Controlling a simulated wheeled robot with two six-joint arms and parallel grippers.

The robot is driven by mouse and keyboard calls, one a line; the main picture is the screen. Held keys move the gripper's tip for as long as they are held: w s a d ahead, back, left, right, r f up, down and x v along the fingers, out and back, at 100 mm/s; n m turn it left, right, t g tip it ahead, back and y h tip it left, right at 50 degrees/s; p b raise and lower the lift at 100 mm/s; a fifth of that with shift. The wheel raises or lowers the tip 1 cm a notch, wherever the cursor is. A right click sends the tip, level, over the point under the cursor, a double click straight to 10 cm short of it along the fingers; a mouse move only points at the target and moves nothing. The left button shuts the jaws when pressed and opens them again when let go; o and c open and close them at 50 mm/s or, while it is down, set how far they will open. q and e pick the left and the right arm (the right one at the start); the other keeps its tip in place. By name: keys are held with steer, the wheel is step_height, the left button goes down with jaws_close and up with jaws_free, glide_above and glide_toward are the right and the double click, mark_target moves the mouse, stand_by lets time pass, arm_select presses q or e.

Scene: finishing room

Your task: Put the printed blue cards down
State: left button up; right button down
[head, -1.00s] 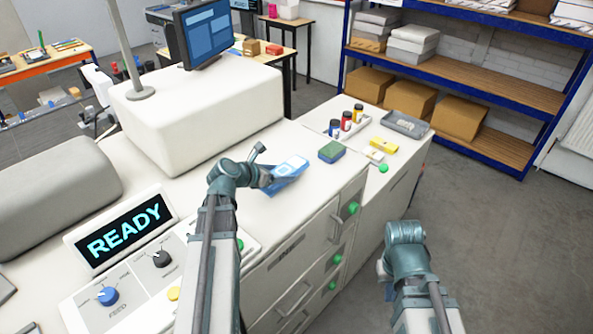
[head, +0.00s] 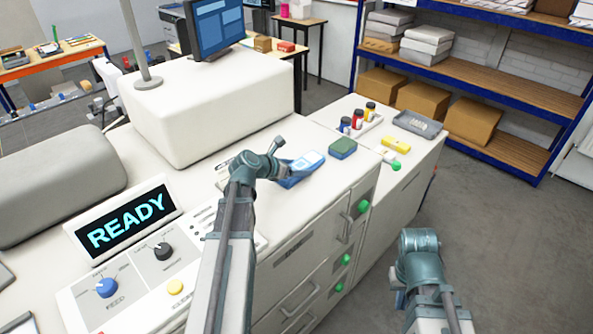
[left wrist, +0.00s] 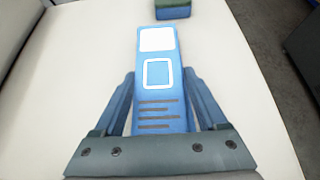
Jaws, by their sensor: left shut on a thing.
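The printed blue cards (head: 308,160), with a white patch and a white square outline, are in my left gripper (head: 286,177). In the left wrist view the cards (left wrist: 158,103) lie between both fingers of the left gripper (left wrist: 158,76), and their far end sticks out beyond the fingertips. They are just over the white counter top (head: 265,205); I cannot tell whether they touch it. My right arm is at the lower right of the head view, over the floor; its fingers are mostly hidden behind its wrist (head: 400,298).
A green and blue sponge (head: 343,148) lies just beyond the cards. Small bottles (head: 358,118), a yellow block (head: 396,145) and a grey tray (head: 417,123) stand further right. A READY display (head: 124,221) and a white housing (head: 210,112) are on the left.

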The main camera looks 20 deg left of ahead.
arm_select(q)
steer(key=shift+f, duration=0.1)
steer(key=o, duration=1.5)
steer(key=shift+o, duration=0.2)
steer(key=p+v, duration=0.5)
steer(key=v, duration=0.5)
steer(key=shift+s+r+p, duration=0.15)
steer(key=shift+r+p, duration=0.2)
steer(key=shift+p+v, duration=0.3)
steer(key=shift+v, duration=0.5)
steer(key=shift+f, duration=0.1)
steer(key=shift+s, duration=0.15)
